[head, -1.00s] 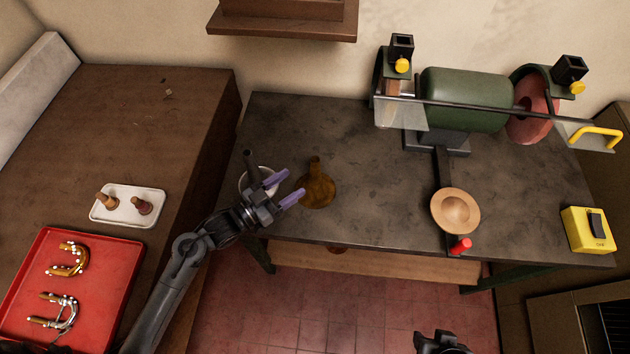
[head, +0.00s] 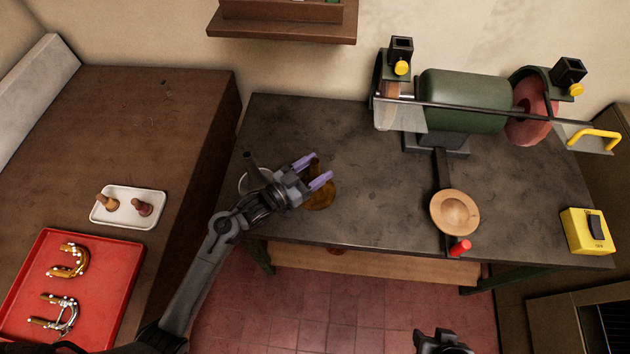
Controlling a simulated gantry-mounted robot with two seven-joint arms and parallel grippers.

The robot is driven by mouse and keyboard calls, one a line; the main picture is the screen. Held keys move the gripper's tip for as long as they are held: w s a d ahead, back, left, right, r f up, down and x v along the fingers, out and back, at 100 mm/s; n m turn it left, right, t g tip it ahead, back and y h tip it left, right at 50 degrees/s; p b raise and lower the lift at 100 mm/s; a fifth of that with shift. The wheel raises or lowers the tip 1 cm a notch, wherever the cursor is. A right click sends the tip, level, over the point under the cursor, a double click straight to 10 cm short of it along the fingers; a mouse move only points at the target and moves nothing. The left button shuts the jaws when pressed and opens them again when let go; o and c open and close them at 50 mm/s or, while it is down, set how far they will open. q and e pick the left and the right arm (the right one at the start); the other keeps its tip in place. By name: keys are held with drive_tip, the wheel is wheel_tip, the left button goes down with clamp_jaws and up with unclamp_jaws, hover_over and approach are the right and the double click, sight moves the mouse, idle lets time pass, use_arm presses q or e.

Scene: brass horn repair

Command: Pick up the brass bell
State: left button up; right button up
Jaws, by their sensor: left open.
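The brass bell (head: 321,197) stands on the dark workbench, left of its middle, with its narrow neck pointing up. My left gripper (head: 319,170) is open, with its two purple fingers over the bell. The fingers and palm hide part of the bell, and its neck shows between the fingers. I cannot tell whether the fingers touch it. My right gripper (head: 440,343) shows only in part at the bottom edge, away from the bench, and its jaws are not clear.
A bowl with a dark pestle (head: 251,160) stands behind my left wrist. A wooden dish (head: 455,212), a green grinder (head: 465,99) and a yellow switch box (head: 588,231) are to the right. The bench (head: 385,185) is clear between bell and dish.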

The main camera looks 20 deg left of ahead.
use_arm(q)
clamp_jaws()
idle(0.3)
drive_tip(key=shift+r, duration=0.1)
